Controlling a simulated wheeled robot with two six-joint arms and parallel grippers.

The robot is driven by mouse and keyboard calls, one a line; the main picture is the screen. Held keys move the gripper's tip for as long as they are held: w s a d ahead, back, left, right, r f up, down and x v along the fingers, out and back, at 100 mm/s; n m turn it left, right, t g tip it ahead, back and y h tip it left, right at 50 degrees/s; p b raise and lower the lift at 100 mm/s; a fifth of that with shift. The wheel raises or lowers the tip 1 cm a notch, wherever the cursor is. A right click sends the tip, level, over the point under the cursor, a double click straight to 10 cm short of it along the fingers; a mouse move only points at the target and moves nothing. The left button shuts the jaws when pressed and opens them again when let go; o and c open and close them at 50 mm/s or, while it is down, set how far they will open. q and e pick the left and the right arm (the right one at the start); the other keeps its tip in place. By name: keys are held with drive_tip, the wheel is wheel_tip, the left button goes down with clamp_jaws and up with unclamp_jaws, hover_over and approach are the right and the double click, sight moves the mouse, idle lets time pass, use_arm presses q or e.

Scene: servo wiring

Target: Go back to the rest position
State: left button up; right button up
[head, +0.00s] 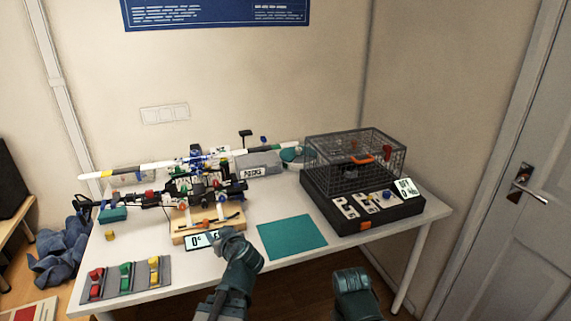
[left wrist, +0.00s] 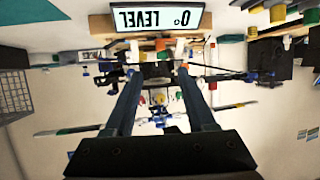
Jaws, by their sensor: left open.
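My left gripper (head: 230,236) is over the front middle of the white table, close to the "0° LEVEL" display (head: 201,240). In the left wrist view its two fingers (left wrist: 158,75) stand apart with nothing held between them. The display (left wrist: 160,18) shows upside down at the top of that view, beyond the fingertips. In the head view the fingertips are small and hard to make out. A dark part of my right arm (head: 354,292) shows at the bottom, in front of the table edge; its jaws cannot be made out.
A wooden block (head: 190,238) with a dark mechanism stands behind the display. A teal mat (head: 292,237) lies bare to its right. A wire cage (head: 340,175) sits on a black box (head: 392,224). A grey tray (head: 110,287) holds red, green and yellow parts at front left.

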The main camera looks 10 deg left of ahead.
use_arm(q)
drive_tip(key=s+d+f+m+g+h+p, duration=0.1)
drive_tip(key=s+d+m+g+h+p, duration=0.3)
drive_tip(key=s+d, duration=0.4)
drive_tip(key=s+d+f+m+g+h+p, duration=0.2)
drive_tip(key=s+d+m, duration=0.6)
drive_tip(key=d, duration=1.1)
drive_tip(key=s+g+h+p, duration=0.1)
drive_tip(key=g+h+p, duration=0.1)
drive_tip(key=g+p, duration=0.1)
drive_tip(key=shift+s+d+m+g+p, duration=0.25)
drive_tip(key=shift+d+m+g+p, duration=0.05)
drive_tip(key=shift+g+p, duration=0.15)
drive_tip(key=shift+f, duration=0.1)
